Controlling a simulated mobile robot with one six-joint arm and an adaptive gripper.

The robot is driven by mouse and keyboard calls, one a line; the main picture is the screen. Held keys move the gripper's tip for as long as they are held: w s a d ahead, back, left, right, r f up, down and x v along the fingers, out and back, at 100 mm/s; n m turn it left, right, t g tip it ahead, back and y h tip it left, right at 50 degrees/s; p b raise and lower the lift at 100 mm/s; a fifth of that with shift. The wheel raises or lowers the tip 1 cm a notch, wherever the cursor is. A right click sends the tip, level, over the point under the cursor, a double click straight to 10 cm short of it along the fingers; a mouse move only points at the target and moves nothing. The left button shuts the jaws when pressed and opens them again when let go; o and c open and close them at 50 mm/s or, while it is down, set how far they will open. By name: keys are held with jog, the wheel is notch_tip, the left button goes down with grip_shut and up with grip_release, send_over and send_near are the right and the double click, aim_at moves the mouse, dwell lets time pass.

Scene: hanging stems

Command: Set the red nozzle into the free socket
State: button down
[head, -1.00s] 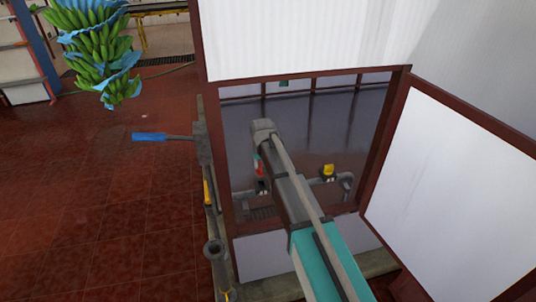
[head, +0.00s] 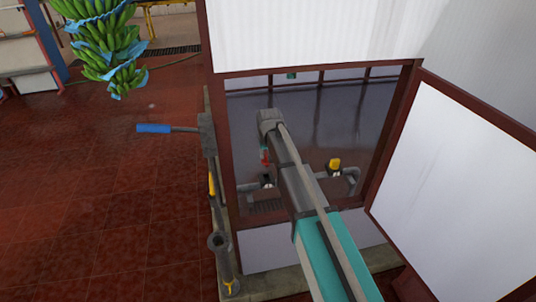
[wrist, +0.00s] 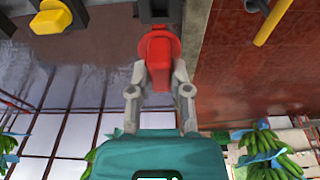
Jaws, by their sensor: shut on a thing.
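The red nozzle (wrist: 158,55) is between the two grey fingers of my gripper (wrist: 160,78) in the wrist view, and the fingers are shut on it. Its far end points toward a dark socket (wrist: 160,10) at the top edge of that view; whether they touch is hard to tell. In the head view the red nozzle (head: 265,157) shows small beside my arm, just above the dark socket (head: 267,181) on the low pipe. My gripper is mostly hidden there behind my arm.
A yellow nozzle (head: 334,165) sits on the same pipe to the right; it also shows in the wrist view (wrist: 52,17). A wall frame (head: 380,150) surrounds the opening. A blue-handled lever (head: 154,129) juts out at left. A green banana bunch (head: 105,45) hangs at upper left.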

aim_at(267, 165)
jog(key=shift+f, duration=0.1)
jog(key=shift+f+b, duration=3.05)
jog(key=shift+b, duration=0.1)
jog(key=shift+s+f+b, duration=0.1)
jog(key=shift+f+b, duration=1.2)
jog(key=shift+f, duration=0.05)
dwell(1.9)
dwell(0.6)
